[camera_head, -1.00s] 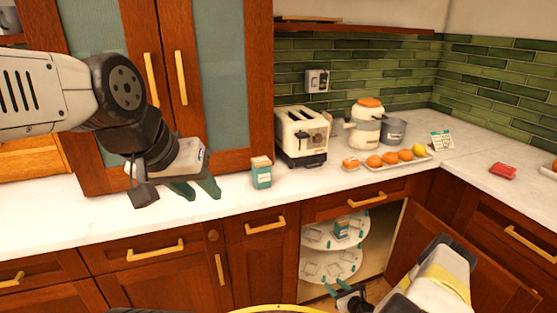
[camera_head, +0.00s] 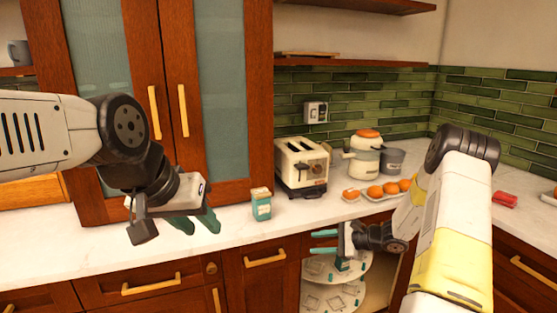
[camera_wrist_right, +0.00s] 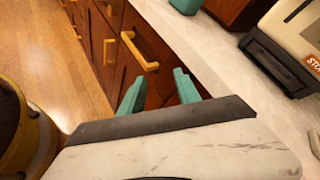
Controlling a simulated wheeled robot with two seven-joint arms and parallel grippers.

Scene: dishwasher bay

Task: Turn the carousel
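The carousel has two round white tiers in the open corner cabinet. Its upper tier (camera_head: 358,272) and lower tier (camera_head: 335,299) show in the head view, partly hidden by my right arm. A small teal and white box (camera_head: 342,264) appears to stand on the upper tier. My right gripper (camera_head: 323,242) is open and empty, above the carousel's left part and in front of the counter edge. Its teal fingers are apart in the right wrist view (camera_wrist_right: 160,90). My left gripper (camera_head: 196,223) is open and empty over the counter at left.
A teal carton (camera_head: 261,205) and a toaster (camera_head: 302,166) stand on the counter (camera_head: 240,240) behind my right gripper. A jar (camera_head: 366,150), a pot (camera_head: 391,161) and a tray of orange fruit (camera_head: 376,192) stand further right. A drawer handle (camera_head: 265,259) is left of the carousel.

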